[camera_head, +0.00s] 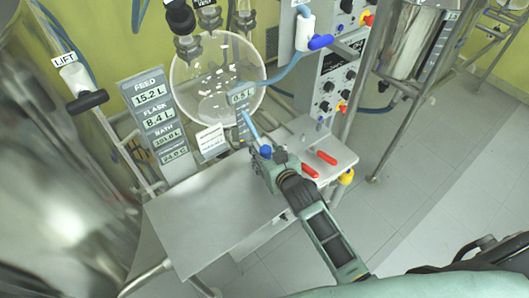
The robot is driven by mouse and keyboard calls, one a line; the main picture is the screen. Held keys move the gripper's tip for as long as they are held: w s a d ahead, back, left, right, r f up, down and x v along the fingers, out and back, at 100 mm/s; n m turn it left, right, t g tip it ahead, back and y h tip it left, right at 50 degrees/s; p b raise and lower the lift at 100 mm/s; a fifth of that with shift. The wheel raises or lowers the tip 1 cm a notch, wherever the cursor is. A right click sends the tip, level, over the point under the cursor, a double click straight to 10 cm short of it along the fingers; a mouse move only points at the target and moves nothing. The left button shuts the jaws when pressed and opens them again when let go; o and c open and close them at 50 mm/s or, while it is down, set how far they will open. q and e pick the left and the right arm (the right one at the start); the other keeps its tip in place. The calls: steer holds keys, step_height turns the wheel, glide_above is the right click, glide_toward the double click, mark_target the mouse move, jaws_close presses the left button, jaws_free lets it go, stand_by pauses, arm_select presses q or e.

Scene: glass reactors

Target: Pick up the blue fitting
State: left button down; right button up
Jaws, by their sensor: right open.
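A blue fitting (265,151) shows at the tip of my right gripper (267,161), over the back part of the steel bench. A light blue tube (250,127) runs from it up and left toward the glass flask. My right gripper is open, with its fingers right at the fitting; I cannot tell whether they touch it. The gripper hides part of the fitting's lower side. My left gripper is not in view.
A round glass flask (195,75) with white bits in it stands behind the steel bench (205,215). Two red handles (326,158) lie right of my gripper. A display panel (155,122) stands at left, a control box (328,85) behind. The bench's front left is bare.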

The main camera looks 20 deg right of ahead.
steer(key=shift+w, duration=0.1)
steer(key=c, duration=0.7)
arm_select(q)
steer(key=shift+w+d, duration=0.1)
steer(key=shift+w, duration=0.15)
arm_select(e)
jaws_close()
